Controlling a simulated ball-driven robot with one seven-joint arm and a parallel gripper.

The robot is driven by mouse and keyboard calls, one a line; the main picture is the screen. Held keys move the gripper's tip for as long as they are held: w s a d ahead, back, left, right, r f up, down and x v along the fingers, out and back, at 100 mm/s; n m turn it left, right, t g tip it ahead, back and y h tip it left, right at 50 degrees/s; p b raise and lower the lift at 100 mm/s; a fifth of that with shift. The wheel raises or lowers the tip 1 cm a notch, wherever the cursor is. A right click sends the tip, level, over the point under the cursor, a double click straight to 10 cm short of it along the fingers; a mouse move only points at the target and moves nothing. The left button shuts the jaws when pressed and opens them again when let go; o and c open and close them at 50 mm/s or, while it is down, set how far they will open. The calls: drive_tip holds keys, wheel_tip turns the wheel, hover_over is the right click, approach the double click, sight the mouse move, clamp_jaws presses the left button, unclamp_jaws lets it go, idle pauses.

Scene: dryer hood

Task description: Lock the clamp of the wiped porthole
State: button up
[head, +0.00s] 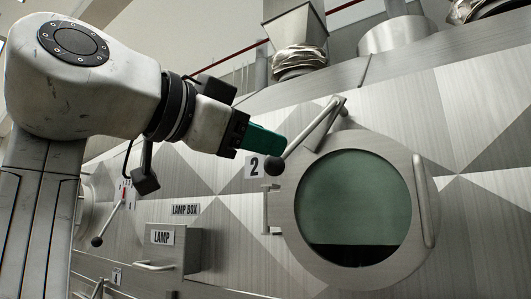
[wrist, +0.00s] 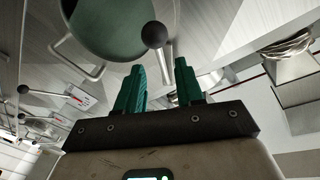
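The round porthole (head: 300,240) beside the number 2 plate (head: 255,167) has a greenish pane (head: 352,200) with a dark band along its bottom. Its door looks shut. The clamp lever (head: 310,130) slants from a pivot at the upper right down to a black ball knob (head: 274,166) left of the porthole's top. My gripper (head: 284,146) has green fingers and is close by the knob. The knob (wrist: 154,35) shows just beyond the tips; contact cannot be told.
A lamp box (head: 185,255) with a handle juts out at the lower left. Another porthole (head: 85,215) with its own lever and knob (head: 97,241) and a red-marked tag is at the far left. A bar handle (head: 423,200) stands out at the door's right.

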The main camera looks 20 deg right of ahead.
sight(288, 147)
drive_tip(key=p+x, duration=0.1)
drive_tip(key=x, duration=0.6)
drive_tip(key=shift+p, duration=0.3)
drive_tip(key=shift+c, duration=0.2)
clamp_jaws()
